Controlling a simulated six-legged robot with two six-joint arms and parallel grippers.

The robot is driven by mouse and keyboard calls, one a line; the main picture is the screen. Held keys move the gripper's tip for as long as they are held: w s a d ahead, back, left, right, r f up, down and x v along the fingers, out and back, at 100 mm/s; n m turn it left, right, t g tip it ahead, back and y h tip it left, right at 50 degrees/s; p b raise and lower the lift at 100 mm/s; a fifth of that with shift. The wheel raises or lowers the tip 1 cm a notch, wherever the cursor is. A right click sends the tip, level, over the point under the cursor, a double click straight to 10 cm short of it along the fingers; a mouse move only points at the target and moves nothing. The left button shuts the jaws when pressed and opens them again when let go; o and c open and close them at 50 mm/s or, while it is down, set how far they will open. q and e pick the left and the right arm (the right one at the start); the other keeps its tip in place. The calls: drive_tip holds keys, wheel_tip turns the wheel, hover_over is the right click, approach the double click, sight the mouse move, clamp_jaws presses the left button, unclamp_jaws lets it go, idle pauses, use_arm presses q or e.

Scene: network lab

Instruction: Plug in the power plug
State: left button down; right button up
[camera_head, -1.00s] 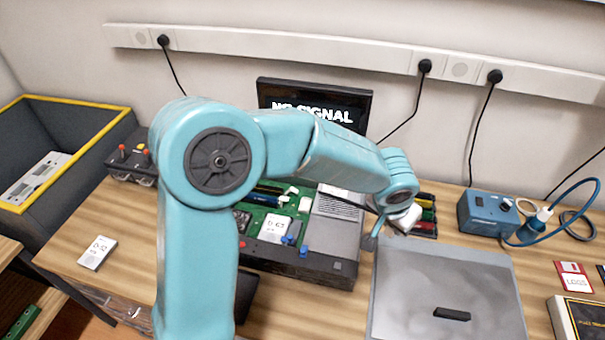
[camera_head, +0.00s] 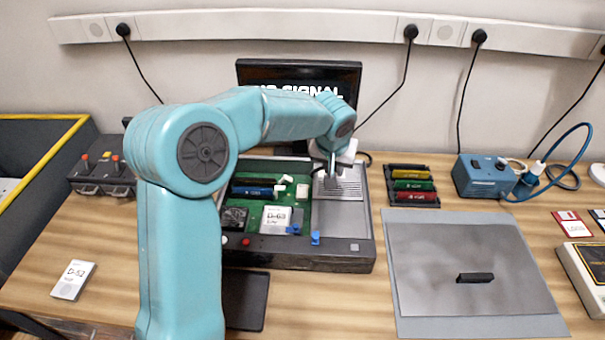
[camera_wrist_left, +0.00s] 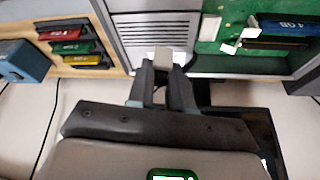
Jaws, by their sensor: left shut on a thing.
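My left gripper (camera_head: 332,172) is at the back edge of the open computer case (camera_head: 290,258), over the grey slotted unit (camera_head: 338,213). In the left wrist view its two dark fingers (camera_wrist_left: 163,72) are shut on a small pale grey block (camera_wrist_left: 162,57), which seems to be the power plug. The block is at the end of the slotted unit, which also shows there (camera_wrist_left: 155,28). I cannot tell whether they touch. The socket is not visible. In the head view the block is too small and hidden to make out. My right gripper is not in view.
A monitor (camera_head: 300,72) stands behind the case. Right of it are a rack of coloured modules (camera_head: 412,185), a grey mat with a metal cover (camera_head: 455,240), and a blue box (camera_head: 484,175). A wall power strip (camera_head: 250,26) carries several black plugs. A D-52 card (camera_head: 73,280) lies left.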

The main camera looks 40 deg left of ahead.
use_arm(q)
drive_tip(key=s+a+f+n+y+b, duration=0.1)
drive_tip(key=s+a+f+n+b, duration=0.15)
drive_tip(key=a, duration=0.65)
drive_tip(key=f+b, duration=0.4)
drive_tip(key=f, duration=0.1)
drive_tip(key=w+f+b, duration=0.1)
drive_tip(key=f+b, duration=0.1)
drive_tip(key=shift+f, duration=0.25)
drive_tip(key=shift+w+f+g+b, duration=0.1)
drive_tip(key=shift+f+g+b, duration=0.2)
drive_tip(key=shift+f, duration=0.1)
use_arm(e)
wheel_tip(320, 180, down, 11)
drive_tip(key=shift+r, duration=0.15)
use_arm(q)
drive_tip(key=shift+r, duration=0.15)
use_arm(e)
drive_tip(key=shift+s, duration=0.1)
use_arm(q)
drive_tip(key=shift+b, duration=0.35)
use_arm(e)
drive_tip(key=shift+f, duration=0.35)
